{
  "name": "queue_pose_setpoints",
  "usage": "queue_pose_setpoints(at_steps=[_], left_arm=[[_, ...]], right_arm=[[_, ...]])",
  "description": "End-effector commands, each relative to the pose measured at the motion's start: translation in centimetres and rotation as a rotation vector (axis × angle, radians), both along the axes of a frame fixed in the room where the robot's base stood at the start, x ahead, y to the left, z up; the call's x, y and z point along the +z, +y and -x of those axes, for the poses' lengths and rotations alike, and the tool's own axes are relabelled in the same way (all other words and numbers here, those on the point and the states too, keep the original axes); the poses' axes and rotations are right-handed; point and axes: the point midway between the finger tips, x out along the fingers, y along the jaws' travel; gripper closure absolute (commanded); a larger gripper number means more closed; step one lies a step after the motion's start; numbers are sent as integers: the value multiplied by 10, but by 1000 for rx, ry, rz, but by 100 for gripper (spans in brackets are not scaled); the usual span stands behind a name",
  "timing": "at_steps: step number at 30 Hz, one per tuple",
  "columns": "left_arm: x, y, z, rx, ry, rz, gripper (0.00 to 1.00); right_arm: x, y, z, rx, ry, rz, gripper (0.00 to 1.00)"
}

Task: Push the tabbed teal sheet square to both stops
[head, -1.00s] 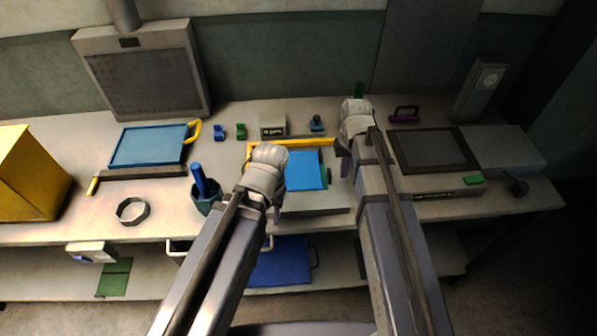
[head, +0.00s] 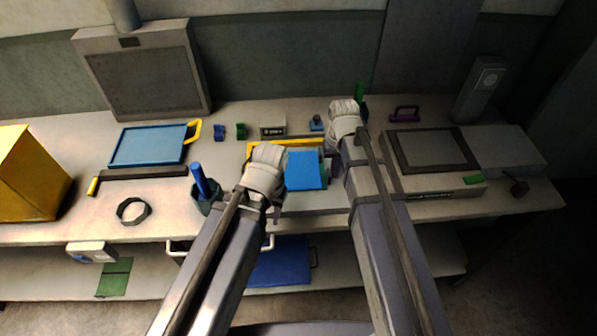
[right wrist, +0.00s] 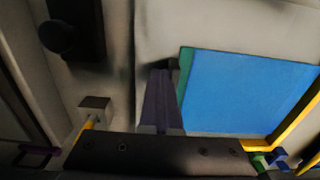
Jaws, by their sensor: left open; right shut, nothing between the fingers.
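The sheet (head: 306,171) looks bright blue, with a narrow green edge on its right side. It lies on a pale plate inside a yellow L-shaped stop (head: 292,142) along the back and left. In the right wrist view, the sheet (right wrist: 245,95) has the yellow stop (right wrist: 298,122) along its right and lower sides; a thin pale strip shows at the lower side. My right gripper (head: 335,166) is shut and empty, its dark fingers (right wrist: 158,85) beside the green edge; contact is unclear. My left gripper (head: 276,208) is open at the sheet's left front, fingers mostly hidden.
A grey device with a dark frame (head: 437,150) stands to the right. Behind the stop are a small display box (head: 272,127) and a blue knob (head: 316,124). A blue tray (head: 147,146) and a dark cup with a blue tool (head: 203,185) are to the left.

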Motion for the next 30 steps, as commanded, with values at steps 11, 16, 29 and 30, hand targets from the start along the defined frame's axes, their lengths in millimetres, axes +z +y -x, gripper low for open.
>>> queue_pose_setpoints(at_steps=[11,16,29,30], left_arm=[[0,0,0,0,0,0,57],[0,0,0,0,0,0,57],[0,0,0,0,0,0,57],[0,0,0,0,0,0,57]], right_arm=[[0,13,0,1,0,-1,100],[0,19,1,1,0,-1,100],[0,27,1,1,0,-2,100],[0,28,1,1,0,-2,100]])
